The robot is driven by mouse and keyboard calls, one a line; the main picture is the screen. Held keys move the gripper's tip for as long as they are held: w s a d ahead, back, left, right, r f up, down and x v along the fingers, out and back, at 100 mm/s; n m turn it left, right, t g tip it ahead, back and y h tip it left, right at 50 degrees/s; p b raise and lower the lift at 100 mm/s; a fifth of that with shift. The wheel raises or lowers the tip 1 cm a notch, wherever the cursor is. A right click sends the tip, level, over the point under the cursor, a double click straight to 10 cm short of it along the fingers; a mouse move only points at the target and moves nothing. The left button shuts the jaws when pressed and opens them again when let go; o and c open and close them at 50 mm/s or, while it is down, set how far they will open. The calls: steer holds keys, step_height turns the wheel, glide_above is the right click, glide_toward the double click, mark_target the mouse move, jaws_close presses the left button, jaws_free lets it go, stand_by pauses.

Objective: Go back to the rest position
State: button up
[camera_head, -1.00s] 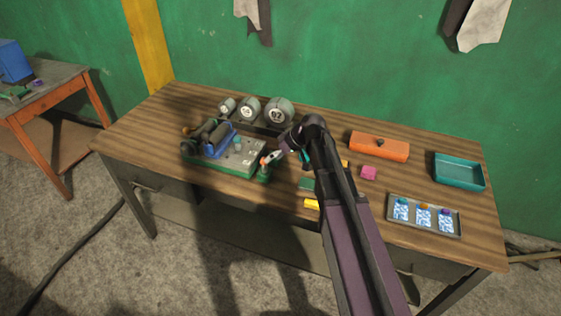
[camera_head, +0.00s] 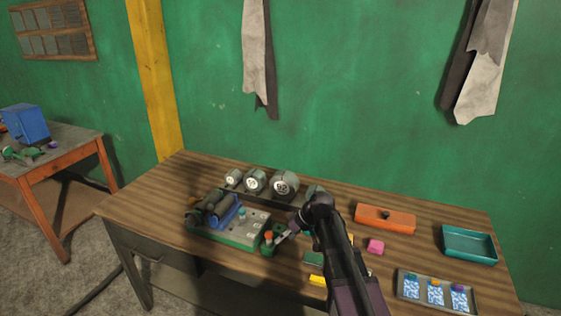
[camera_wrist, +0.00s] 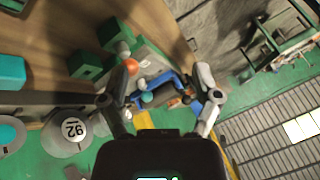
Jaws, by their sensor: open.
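My gripper (camera_head: 279,239) is above the table near the right end of the grey and green machine board. In the wrist view my gripper (camera_wrist: 168,78) shows two fingers spread apart with nothing held between them. The board (camera_head: 232,232) carries a blue cradle with dark cylinders (camera_head: 217,208) and a small teal knob. A red-orange knob (camera_head: 268,236) stands on a green block close to my fingertips; I cannot tell whether they touch. My arm hides part of the table's middle.
Numbered grey-green cylinders (camera_head: 284,185) stand at the table's back. A side table (camera_head: 62,150) stands far left.

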steer(key=s+d+f+m+g+h, duration=0.1)
steer(key=s+d+f+m+h, duration=0.2)
steer(key=s+d+m+h, duration=0.4)
steer(key=shift+s+d+f+m, duration=0.2)
steer(key=shift+s+d+m, duration=0.2)
steer(key=shift+s+d, duration=3.75)
